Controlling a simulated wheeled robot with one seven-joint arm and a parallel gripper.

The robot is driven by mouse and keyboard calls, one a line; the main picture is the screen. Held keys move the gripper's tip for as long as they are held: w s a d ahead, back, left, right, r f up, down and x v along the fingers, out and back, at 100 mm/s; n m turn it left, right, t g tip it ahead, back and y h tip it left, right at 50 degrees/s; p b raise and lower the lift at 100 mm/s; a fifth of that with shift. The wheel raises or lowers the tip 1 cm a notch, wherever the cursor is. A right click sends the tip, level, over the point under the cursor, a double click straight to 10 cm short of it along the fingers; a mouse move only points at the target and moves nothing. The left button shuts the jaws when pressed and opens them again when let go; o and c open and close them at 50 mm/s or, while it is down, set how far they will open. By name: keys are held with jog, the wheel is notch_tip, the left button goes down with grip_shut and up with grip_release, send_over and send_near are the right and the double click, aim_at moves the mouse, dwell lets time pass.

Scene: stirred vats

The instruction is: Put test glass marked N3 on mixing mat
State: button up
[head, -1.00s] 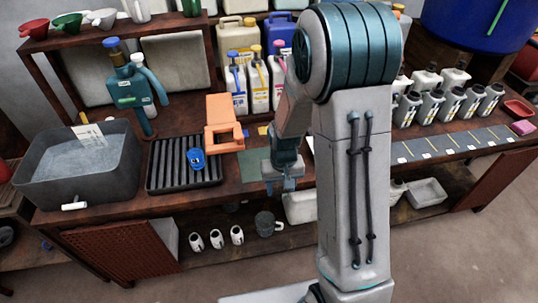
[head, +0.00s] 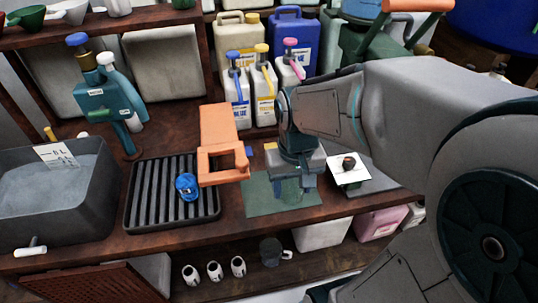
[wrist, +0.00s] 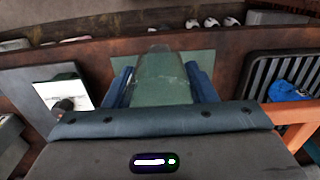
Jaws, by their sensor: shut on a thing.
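My gripper (head: 292,190) is over the flat green mat (head: 255,203) on the wooden bench. In the wrist view my gripper (wrist: 160,84) has its blue fingers on either side of a clear test glass (wrist: 157,66), shut on it. The glass is see-through, and the green mat (wrist: 206,65) shows behind it. I cannot read any N3 marking on it. I cannot tell whether its base touches the mat. In the head view the glass is hard to make out.
An orange stand (head: 222,180) and a black ribbed rack (head: 150,203) with a blue object (head: 187,186) are left of the mat. A white card (head: 348,176) with a dark knob lies to the right. Bottles (head: 263,95) stand behind. A grey basin (head: 60,215) is far left.

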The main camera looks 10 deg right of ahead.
jog(key=w+f, duration=0.2)
jog(key=w, duration=0.1)
jog(key=w+f, duration=0.2)
jog(key=w, duration=0.2)
jog(key=w+f+b, duration=0.1)
jog(key=w+f, duration=0.1)
jog(key=w, duration=0.1)
jog(key=shift+w+f, duration=0.25)
jog(key=shift+f+b, duration=0.4)
jog(key=shift+f, duration=1.55)
jog(key=shift+f, duration=0.15)
jog(key=o, duration=1.3)
